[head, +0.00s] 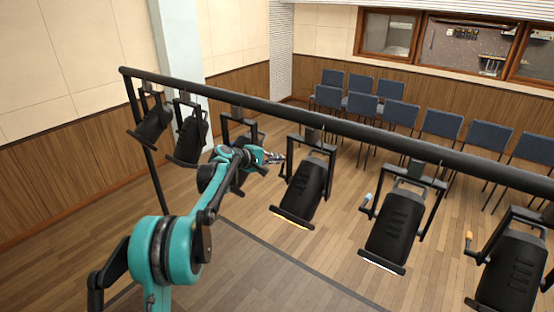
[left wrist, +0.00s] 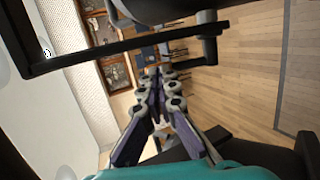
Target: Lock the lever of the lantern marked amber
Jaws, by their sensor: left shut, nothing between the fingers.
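A black lantern (head: 305,188) with a yellow-amber strip (head: 291,219) along its lower front edge hangs from the long black bar, near the middle of the head view. My left gripper (head: 276,158) is shut and empty, just left of this lantern's yoke; I cannot tell if it touches. Its closed fingers also show in the left wrist view (left wrist: 160,78), below a black yoke-like bar (left wrist: 130,45). The lever of this lantern cannot be made out; my gripper may hide it. My right gripper is not in view.
The black bar (head: 365,131) carries other lanterns: one with a white strip (head: 395,228) and pale blue knob, one with an orange knob (head: 468,239) at far right, and several at left. Rows of blue chairs (head: 440,124) stand behind; the floor between is clear.

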